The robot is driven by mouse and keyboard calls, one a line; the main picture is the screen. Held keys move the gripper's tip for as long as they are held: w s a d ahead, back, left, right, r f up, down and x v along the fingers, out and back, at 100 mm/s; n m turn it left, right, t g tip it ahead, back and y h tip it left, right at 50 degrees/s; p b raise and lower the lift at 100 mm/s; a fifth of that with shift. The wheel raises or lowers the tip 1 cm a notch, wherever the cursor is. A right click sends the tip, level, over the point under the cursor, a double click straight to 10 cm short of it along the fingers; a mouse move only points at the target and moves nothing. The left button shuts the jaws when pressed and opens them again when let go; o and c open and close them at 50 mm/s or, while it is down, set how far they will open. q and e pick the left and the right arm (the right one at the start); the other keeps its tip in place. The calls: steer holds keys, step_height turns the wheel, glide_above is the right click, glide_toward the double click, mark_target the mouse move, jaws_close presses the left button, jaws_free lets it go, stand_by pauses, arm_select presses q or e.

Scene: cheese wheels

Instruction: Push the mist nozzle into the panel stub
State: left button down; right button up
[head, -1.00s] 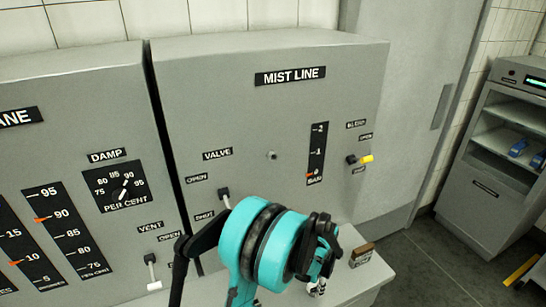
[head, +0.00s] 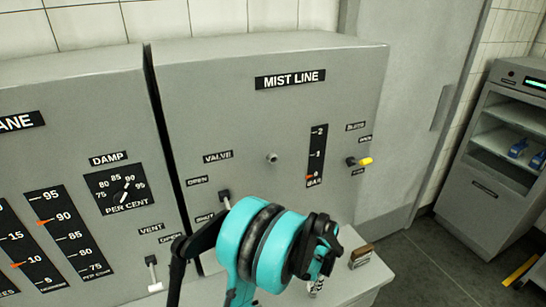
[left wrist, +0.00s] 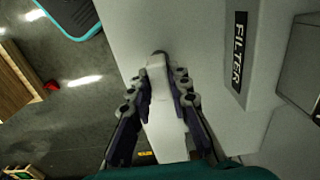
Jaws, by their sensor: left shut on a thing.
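The panel stub (head: 272,158) is a small round grey fitting on the mist line panel (head: 230,110), below the MIST LINE label. My left gripper (head: 316,284) is low in front of the panel, below and to the right of the stub. In the left wrist view my left gripper (left wrist: 160,82) is shut on a small pale piece, which I take for the mist nozzle (left wrist: 157,68). The nozzle is apart from the stub. In the head view it is mostly hidden by the wrist, and its exact tilt is unclear. My right gripper is not in view.
A valve lever (head: 224,196) is just behind my left arm. A yellow-tipped bleed lever (head: 365,161) sticks out at the panel's right. A small brown-topped block (head: 361,256) lies on the grey ledge (head: 352,282). An open-shelved cabinet (head: 490,190) stands far right.

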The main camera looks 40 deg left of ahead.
arm_select(q)
steer(key=shift+r+p, duration=0.95)
steer(key=shift+r, duration=0.55)
steer(key=shift+r, duration=0.1)
steer(key=shift+r+p, duration=0.95)
steer(key=shift+r, duration=0.5)
